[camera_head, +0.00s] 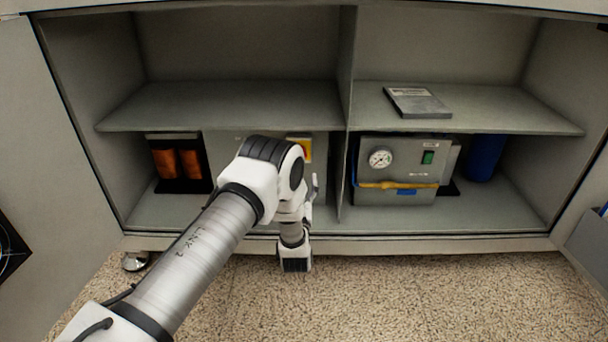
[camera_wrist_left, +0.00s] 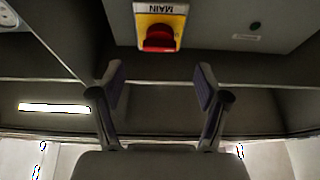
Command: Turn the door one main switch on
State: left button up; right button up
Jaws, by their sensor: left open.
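The main switch (camera_wrist_left: 159,37) is a red knob on a yellow plate lettered MAIN, upside down in the left wrist view. It sits on a grey panel (camera_wrist_left: 222,22). In the head view the yellow plate (camera_head: 305,149) shows in part behind my left arm, on the lower left shelf. My left gripper (camera_wrist_left: 160,88) is open and empty, its two fingers spread below the knob in the wrist picture and apart from it. In the head view my wrist hides most of the left gripper (camera_head: 313,190). My right gripper is not in view.
The cabinet has a vertical divider (camera_head: 347,100) right of my arm. A grey unit with a gauge (camera_head: 395,172) stands beyond it. Copper-coloured coils (camera_head: 180,163) stand at left. A grey flat box (camera_head: 417,103) lies on the upper right shelf. Doors stand open at both sides.

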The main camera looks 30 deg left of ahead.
pick_arm(q)
jog(key=b+x, duration=0.3)
jog(key=x, duration=0.4)
jog(key=shift+r, duration=0.1)
jog(key=c, duration=1.2)
